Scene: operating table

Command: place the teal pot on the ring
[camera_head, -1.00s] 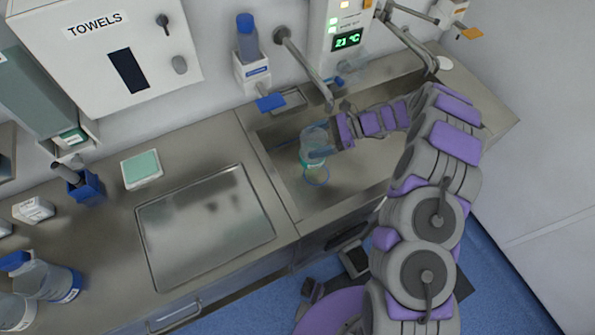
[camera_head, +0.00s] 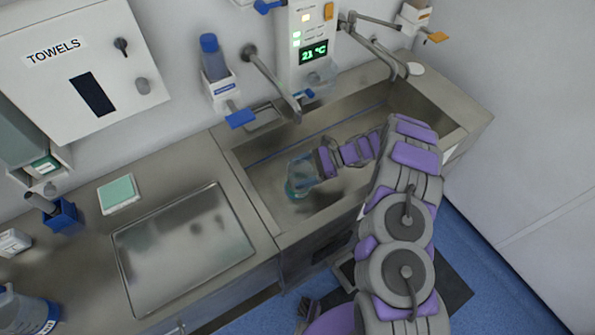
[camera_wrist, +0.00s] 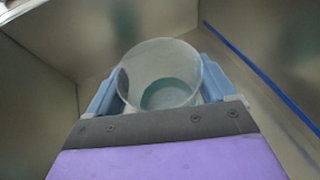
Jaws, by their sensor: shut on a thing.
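The teal pot (camera_head: 302,172) is a translucent, see-through cup in the sink basin. My gripper (camera_head: 318,165) reaches in from the right and is shut on the pot. In the wrist view the pot (camera_wrist: 160,72) stands open-mouthed between the two blue fingers, with a teal round bottom. The ring does not show clearly now; a teal edge (camera_head: 291,190) shows low at the pot's left side, and I cannot tell whether it is ring or pot. I cannot tell whether the pot touches the basin floor.
The steel sink (camera_head: 350,130) has walls around my gripper. A tap (camera_head: 272,80) hangs over its back edge. A steel tray (camera_head: 183,243) lies on the counter to the left, with a teal sponge-like block (camera_head: 118,193) behind it. A blue-capped bottle (camera_head: 213,58) hangs on the wall.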

